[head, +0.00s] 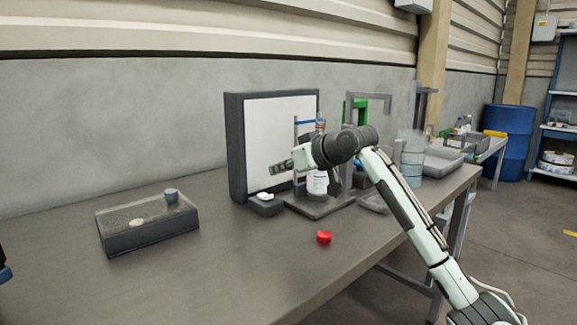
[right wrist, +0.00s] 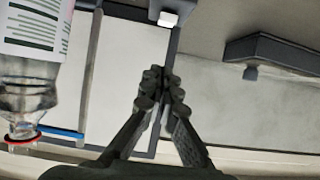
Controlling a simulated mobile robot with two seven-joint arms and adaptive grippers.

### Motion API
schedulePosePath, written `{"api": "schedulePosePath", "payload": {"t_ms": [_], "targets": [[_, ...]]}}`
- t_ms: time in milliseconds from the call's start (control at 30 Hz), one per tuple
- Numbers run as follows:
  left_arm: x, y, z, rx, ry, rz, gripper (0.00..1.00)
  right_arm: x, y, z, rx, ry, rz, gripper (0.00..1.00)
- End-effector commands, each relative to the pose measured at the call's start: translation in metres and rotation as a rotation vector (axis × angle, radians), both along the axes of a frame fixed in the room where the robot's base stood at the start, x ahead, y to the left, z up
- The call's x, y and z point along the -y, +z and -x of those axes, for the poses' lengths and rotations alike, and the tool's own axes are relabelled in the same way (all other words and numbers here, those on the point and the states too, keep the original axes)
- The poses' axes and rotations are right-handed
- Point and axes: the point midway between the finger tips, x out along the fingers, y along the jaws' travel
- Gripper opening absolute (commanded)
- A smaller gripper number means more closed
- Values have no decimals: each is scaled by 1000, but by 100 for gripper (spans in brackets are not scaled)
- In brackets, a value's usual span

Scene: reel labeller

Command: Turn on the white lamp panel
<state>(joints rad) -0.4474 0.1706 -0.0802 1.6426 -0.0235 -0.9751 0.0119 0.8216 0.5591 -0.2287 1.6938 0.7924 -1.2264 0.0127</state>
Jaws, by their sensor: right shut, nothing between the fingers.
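The white lamp panel (head: 270,130) stands upright in a dark frame at the back of the bench. I cannot tell whether it is lit. A small dark switch box (head: 266,207) with a white top sits at its foot; the white top (right wrist: 168,18) also shows at the top of the right wrist view. My right gripper (head: 278,167) is shut and empty, in the air before the panel and above the switch box, apart from it. In the right wrist view its fingers (right wrist: 160,85) meet in front of the white panel (right wrist: 115,75). My left gripper does not show.
A bottle (head: 317,185) stands on a dark stand (head: 318,207) right of the switch box. A red knob-like piece (head: 324,237) lies on the bench (head: 235,270). A dark box with a clear top (head: 150,236) sits at left. The bench between is clear.

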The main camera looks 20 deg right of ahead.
Motion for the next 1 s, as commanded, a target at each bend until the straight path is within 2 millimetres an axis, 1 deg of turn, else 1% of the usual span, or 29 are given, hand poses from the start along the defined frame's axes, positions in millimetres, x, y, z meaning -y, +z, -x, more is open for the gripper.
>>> {"api": "schedulePosePath", "payload": {"t_ms": [33,100,200,233,300,433,600,900,1000], "targets": [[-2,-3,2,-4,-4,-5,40,-5,-4,-10,-2,0,-4,0],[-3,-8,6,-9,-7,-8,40,-9,-11,-23,-2,0,-3,0],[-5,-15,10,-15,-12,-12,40,-14,-21,-37,-2,0,0,0],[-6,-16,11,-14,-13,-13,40,-12,-29,-33,-5,0,2,0],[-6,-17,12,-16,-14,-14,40,-11,-40,-31,-3,-1,1,0],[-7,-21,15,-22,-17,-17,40,-10,-51,-28,-1,-1,1,0],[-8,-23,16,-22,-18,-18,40,-9,-57,-27,0,-1,0,0],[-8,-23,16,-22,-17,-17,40,-9,-57,-26,1,-1,0,0],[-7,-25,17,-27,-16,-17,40,-6,-60,-26,6,-1,-2,0]]}}
